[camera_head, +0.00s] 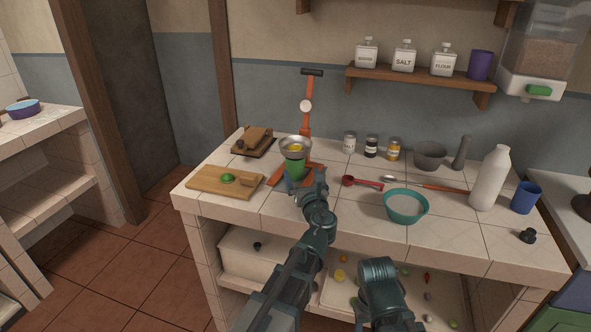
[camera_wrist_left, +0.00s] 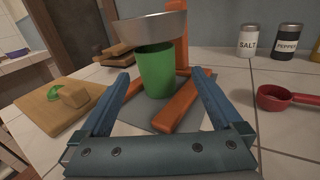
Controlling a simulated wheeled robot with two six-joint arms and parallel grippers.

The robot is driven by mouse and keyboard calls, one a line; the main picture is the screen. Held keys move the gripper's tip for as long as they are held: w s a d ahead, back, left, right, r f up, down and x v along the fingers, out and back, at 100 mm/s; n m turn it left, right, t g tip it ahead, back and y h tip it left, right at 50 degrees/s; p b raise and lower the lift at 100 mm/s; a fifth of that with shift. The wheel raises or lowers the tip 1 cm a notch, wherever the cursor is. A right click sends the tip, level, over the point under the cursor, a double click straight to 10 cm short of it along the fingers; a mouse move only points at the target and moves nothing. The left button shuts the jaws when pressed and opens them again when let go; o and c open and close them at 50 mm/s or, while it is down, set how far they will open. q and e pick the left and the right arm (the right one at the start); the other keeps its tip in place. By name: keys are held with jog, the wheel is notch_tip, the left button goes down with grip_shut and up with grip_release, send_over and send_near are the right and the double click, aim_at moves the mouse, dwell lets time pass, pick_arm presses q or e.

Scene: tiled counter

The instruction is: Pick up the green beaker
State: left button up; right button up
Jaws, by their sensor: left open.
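In the head view the beaker (camera_head: 296,167) shows just beyond my left gripper (camera_head: 309,186). In the left wrist view my left gripper (camera_wrist_left: 164,98) is open, its blue fingers spread to either side in front of the beaker and not closed on it. In the head view, part of my other arm shows at the bottom, but its gripper cannot be made out.
The orange stand (camera_head: 307,115) rises behind the beaker. A cutting board (camera_head: 205,180) with a green piece lies left. A red scoop (camera_head: 365,183) and teal bowl (camera_head: 390,210) are right. A white bottle (camera_head: 489,180) and blue cup (camera_head: 526,198) stand farther right.

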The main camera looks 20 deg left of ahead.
aim_at(295, 162)
pick_arm(q)
jog(key=shift+a+x, duration=0.2)
jog(key=shift+x, duration=3.75)
jog(key=shift+s+f, duration=0.1)
jog(key=shift+s, duration=0.05)
jog(key=c, duration=1.4)
jog(key=shift+o, duration=0.2)
jog(key=shift+r+p, duration=0.65)
jog(key=shift+r, duration=0.15)
jog(key=s, duration=1.3)
jog(key=shift+s+a+f, duration=0.2)
jog(key=shift+s+a, duration=0.05)
jog(key=shift+s, duration=0.15)
notch_tip(295, 162, up, 14)
jog(key=p, duration=1.3)
jog(key=shift+w, duration=0.4)
